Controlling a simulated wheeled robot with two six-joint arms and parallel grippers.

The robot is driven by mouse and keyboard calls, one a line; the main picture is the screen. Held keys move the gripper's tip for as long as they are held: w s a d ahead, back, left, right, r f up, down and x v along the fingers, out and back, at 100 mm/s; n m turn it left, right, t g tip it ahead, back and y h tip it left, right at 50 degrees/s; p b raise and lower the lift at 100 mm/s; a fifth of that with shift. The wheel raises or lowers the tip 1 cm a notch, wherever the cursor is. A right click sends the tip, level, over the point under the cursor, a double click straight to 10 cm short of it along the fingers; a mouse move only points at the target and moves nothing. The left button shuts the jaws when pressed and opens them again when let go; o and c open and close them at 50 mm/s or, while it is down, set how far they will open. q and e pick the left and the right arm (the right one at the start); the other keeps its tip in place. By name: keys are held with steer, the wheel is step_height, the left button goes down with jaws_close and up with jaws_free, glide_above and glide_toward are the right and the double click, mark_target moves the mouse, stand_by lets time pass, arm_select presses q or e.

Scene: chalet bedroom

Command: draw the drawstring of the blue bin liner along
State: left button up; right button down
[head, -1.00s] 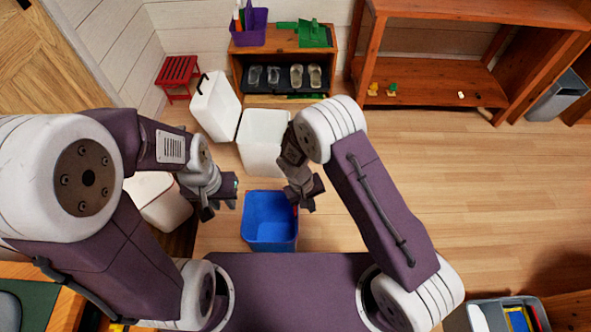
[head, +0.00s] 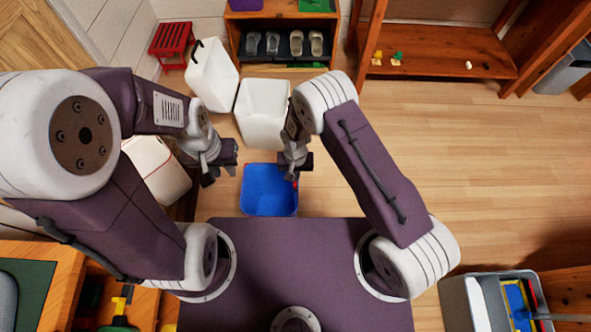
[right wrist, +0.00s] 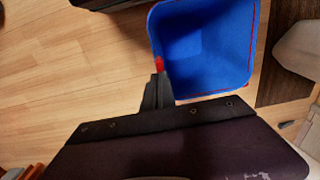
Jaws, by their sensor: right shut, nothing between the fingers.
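The blue bin liner (head: 269,192) lines an open bin on the floor in front of my base. It also shows in the right wrist view (right wrist: 205,45), where the red drawstring (right wrist: 254,40) runs along its rim. A red tab (right wrist: 159,63) of the drawstring stands at the near left rim, right at the tips of my right gripper (right wrist: 160,78). My right gripper (head: 294,172) is shut at the bin's right side, with nothing seen held between its fingers. My left gripper (head: 222,165) hangs left of the bin, apart from it; its jaw opening is unclear.
A white open bin (head: 262,112) stands just behind the blue one, with a white container (head: 212,78) to its left. Another pale container (head: 157,168) is at the left. A red stool (head: 172,42) and shoe shelf (head: 285,42) stand at the back.

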mark_target(295, 184)
steer(key=shift+f, duration=1.15)
step_height(295, 184, down, 4)
steer(key=b, duration=0.2)
steer(key=shift+r+b, duration=0.25)
steer(key=shift+b, duration=0.1)
steer(key=shift+s+r, duration=0.15)
